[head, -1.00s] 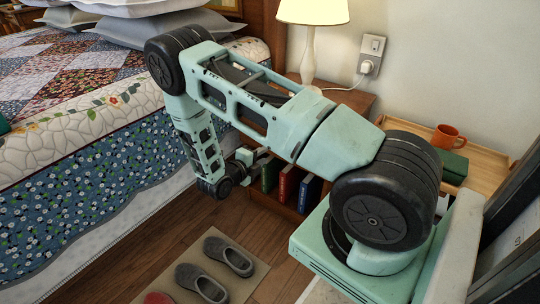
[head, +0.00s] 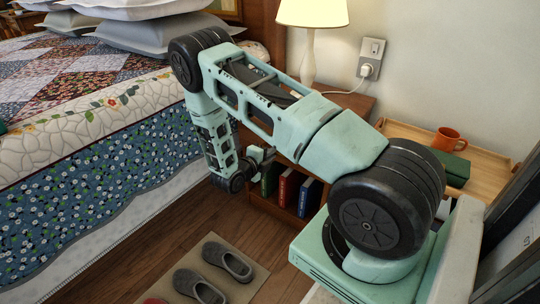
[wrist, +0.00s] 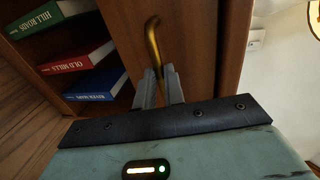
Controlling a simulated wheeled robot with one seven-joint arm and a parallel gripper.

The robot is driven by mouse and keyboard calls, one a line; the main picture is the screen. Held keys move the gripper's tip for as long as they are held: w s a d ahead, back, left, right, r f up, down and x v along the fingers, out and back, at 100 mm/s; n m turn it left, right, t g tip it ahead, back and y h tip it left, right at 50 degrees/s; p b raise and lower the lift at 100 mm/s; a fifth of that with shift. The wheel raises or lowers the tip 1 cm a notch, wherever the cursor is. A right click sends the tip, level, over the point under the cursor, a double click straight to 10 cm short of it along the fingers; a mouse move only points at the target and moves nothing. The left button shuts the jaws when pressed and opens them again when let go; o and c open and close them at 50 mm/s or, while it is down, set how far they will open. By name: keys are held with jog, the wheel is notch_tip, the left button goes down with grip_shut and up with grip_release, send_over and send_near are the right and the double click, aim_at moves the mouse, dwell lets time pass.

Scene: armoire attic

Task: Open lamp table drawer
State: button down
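The lamp table (head: 350,100) stands beside the bed, a wooden piece with an open shelf of books. In the wrist view its drawer front (wrist: 192,50) is a brown wooden panel with a curved brass handle (wrist: 153,40). My gripper (wrist: 160,72) is at the handle, with a grey finger on each side of its near end. I cannot tell whether the fingers press on it. In the head view my gripper (head: 264,154) is at the front of the table, and my arm hides most of the drawer front. No drawer gap is visible.
Green, red and blue books (head: 287,187) stand on the shelf under the drawer. A lamp (head: 311,30) is on top. The bed (head: 90,150) is at left. Grey slippers (head: 228,262) lie on a mat. A wooden tray (head: 490,180) with an orange mug (head: 447,139) is at right.

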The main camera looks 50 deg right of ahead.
jog(key=shift+a, duration=0.15)
jog(key=f+p+v, duration=0.2)
jog(key=v, duration=1.1)
jog(key=a+f+p+v, duration=0.1)
jog(key=f+p+v, duration=0.2)
jog(key=v, duration=1)
jog(key=shift+a, duration=0.45)
jog(key=shift+w+f, duration=0.1)
jog(key=shift+f, duration=0.05)
jog(key=c, duration=1.5)
grip_release()
jog(key=p+v, duration=0.2)
jog(key=v, duration=1.5)
jog(key=shift+a, duration=0.25)
